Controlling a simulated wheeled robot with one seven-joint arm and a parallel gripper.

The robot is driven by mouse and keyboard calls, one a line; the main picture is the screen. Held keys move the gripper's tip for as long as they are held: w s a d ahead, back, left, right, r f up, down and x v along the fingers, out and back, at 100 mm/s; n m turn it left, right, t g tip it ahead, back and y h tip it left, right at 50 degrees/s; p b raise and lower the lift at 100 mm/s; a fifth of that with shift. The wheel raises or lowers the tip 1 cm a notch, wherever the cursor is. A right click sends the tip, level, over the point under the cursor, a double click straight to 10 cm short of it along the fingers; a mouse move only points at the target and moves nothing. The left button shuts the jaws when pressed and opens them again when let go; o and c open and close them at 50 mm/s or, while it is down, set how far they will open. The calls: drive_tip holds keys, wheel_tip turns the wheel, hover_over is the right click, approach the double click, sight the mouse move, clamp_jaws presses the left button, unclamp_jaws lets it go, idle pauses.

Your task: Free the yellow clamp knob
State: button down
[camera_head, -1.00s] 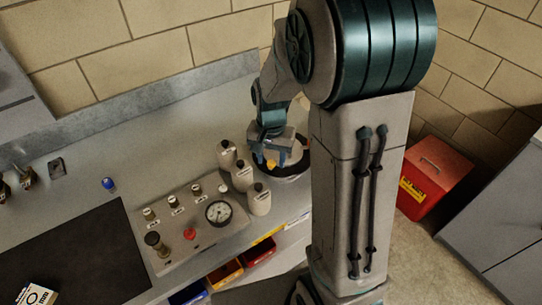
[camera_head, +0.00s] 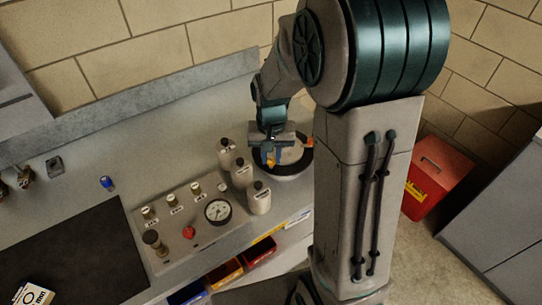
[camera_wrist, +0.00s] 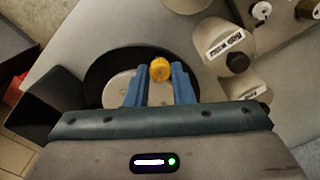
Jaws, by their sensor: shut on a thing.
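The yellow clamp knob (camera_wrist: 160,69) sits between the tips of my gripper's two blue fingers in the wrist view. In the head view the knob (camera_head: 271,162) shows as a small yellow spot below my gripper (camera_head: 270,154). My gripper (camera_wrist: 159,78) is shut on the knob. Under it is a round black-rimmed base (camera_wrist: 98,72) with a pale disc (camera_wrist: 118,88) inside; the fingers and palm hide part of both. How the knob is fixed to the base cannot be seen.
Several pale bottles with black caps (camera_head: 260,198) stand close left of the round base. A gauge panel (camera_head: 190,222) with a red button (camera_head: 188,232) lies further left. A red box (camera_head: 435,180) stands on the floor at right.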

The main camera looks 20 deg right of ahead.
drive_tip(key=n+b, duration=0.1)
drive_tip(key=n, duration=0.2)
drive_tip(key=shift+n, duration=0.4)
drive_tip(key=n, duration=0.3)
drive_tip(key=shift+n+b, duration=0.3)
drive_tip(key=shift+b, duration=0.05)
drive_tip(key=n, duration=0.3)
drive_tip(key=shift+n, duration=2.2)
drive_tip(key=c, duration=1.3)
unclamp_jaws()
drive_tip(key=shift+o, duration=0.2)
drive_tip(key=shift+r, duration=0.1)
